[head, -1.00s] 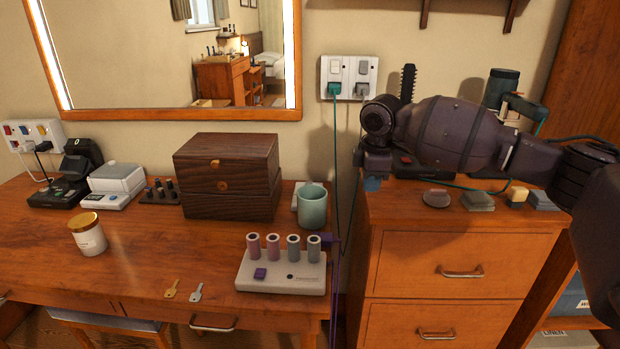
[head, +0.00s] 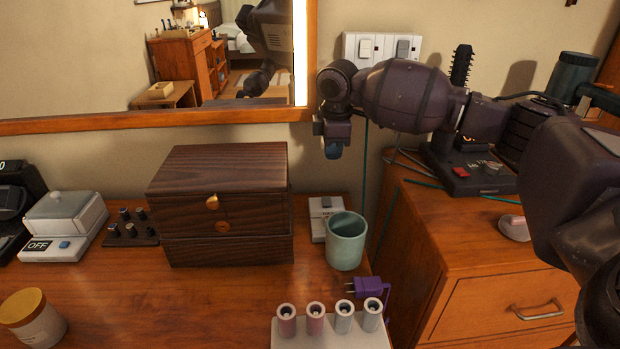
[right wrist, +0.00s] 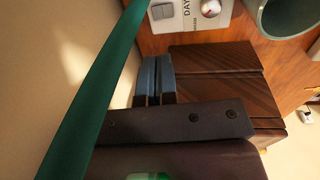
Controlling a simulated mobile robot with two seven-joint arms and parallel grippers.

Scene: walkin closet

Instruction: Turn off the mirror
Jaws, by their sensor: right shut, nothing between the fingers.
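The wood-framed mirror (head: 70,70) hangs on the wall at the upper left of the head view. The light strip (head: 300,50) along its right side glows white. My right gripper (head: 333,148) points down, just below and right of the mirror's lower right corner, above the desk. Its blue fingertips (right wrist: 152,82) are together and empty in the right wrist view. A small white device (head: 322,212) lies on the desk behind the teal mug, below the gripper; the right wrist view shows a white device (right wrist: 190,12) with "DAY" lettering and a round knob. My left gripper is out of view.
A dark wooden box (head: 225,205) and the teal mug (head: 346,243) stand close below the gripper. A wall switch panel (head: 382,46) is partly behind my right arm. A teal cord (right wrist: 95,90) crosses close to the wrist camera. A purple plug (head: 370,287) lies near the desk's right edge.

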